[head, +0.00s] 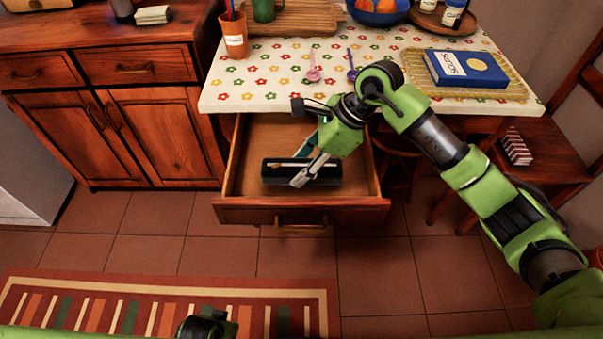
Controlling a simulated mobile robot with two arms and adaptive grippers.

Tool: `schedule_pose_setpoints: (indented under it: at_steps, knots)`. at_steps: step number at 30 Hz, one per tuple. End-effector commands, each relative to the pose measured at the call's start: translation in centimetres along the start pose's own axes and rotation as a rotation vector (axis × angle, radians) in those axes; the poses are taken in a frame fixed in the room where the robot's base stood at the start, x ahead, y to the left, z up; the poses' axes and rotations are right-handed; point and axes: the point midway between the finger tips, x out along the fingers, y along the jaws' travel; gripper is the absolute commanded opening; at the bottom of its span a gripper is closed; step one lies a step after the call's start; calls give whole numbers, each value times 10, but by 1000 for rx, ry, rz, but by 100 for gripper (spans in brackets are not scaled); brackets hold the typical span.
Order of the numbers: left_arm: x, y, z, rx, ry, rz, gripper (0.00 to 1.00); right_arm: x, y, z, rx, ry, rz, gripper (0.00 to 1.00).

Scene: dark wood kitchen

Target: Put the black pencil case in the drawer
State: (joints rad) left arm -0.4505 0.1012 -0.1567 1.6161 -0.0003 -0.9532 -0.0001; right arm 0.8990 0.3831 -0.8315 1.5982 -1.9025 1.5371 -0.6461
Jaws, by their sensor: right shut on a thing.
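The black pencil case (275,174) is in the open drawer (255,145) under the table. It lies roughly level and lengthwise across the drawer, between the side walls. My right gripper (303,168) reaches down into the drawer from the right and is shut on the pencil case, with one grey finger across its front side. The gripper hides part of the case's middle. I cannot tell whether the case touches the drawer floor. My left gripper is not in view; only a dark part of my left arm shows at the bottom edge.
The flowered tabletop (290,88) above the drawer carries an orange pencil cup (233,38), two spoons, a fruit bowl (377,10) and a blue book (466,69) on a woven mat. A wooden chair (540,185) stands right. The floor before the drawer is clear.

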Motion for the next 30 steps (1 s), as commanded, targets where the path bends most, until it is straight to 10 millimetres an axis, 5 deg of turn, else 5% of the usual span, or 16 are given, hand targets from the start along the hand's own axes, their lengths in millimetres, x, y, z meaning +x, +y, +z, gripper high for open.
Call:
schedule_pose_setpoints:
  at_steps: [6, 19, 20, 21, 30]
  knots:
    - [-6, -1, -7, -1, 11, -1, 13, 28, 0, -14, 2, 0, 3, 14]
    - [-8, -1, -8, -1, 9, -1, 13, 30, -1, -16, 0, 0, 0, 14]
    - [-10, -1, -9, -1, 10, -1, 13, 30, -1, -16, 0, 1, 0, 43]
    - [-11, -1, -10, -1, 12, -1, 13, 30, -1, -16, 0, 1, 0, 53]
    - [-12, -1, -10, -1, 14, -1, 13, 30, -1, -16, 0, 1, 0, 54]
